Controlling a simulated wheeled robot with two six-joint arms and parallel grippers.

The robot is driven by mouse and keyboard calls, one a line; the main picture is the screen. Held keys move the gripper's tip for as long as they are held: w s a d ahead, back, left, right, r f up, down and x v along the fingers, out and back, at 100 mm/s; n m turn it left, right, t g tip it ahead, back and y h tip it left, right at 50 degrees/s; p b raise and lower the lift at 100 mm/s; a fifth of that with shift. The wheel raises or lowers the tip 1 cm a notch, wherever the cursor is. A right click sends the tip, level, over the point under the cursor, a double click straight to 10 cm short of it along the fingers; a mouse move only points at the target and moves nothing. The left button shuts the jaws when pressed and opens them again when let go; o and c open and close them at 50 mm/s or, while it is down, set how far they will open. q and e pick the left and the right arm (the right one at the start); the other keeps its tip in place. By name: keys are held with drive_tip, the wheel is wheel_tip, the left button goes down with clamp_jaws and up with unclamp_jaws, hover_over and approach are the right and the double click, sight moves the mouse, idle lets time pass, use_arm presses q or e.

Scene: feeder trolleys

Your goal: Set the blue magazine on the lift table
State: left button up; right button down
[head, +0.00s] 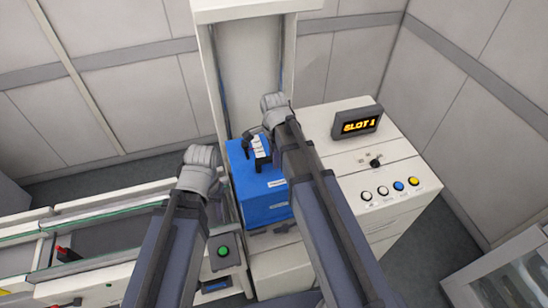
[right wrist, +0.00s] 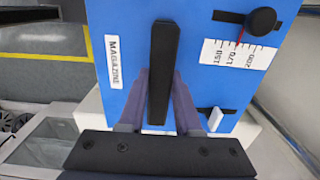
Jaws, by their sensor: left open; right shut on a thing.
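The blue magazine (head: 262,198) is upright in front of the tall white column (head: 204,62) in the head view. A white surface (head: 273,244), seemingly the lift table, shows just below it. I cannot tell whether the two touch. My right gripper (right wrist: 161,112) is shut on the magazine's black handle bar (right wrist: 163,62) in the right wrist view. The magazine's white label and a scale with a black knob face that camera. In the head view my right forearm partly covers the magazine. My left gripper (head: 199,166) is open and empty, left of the magazine; its fingertips are hard to see.
A control console (head: 395,165) with a "SLOT 1" display (head: 357,122) and several buttons stands right of the magazine. A conveyor (head: 100,228) runs along the left. A green button box (head: 223,251) sits at front centre. Grey walls close the back.

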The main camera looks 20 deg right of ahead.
drive_tip(key=shift+f, duration=0.25)
drive_tip(key=c, duration=0.5)
unclamp_jaws()
drive_tip(key=shift+r, duration=0.15)
wheel_tip(320, 180, up, 8)
drive_tip(key=p, duration=0.7)
drive_tip(key=shift+f, duration=0.2)
drive_tip(key=shift+s+f, duration=0.1)
drive_tip(key=shift+s, duration=0.05)
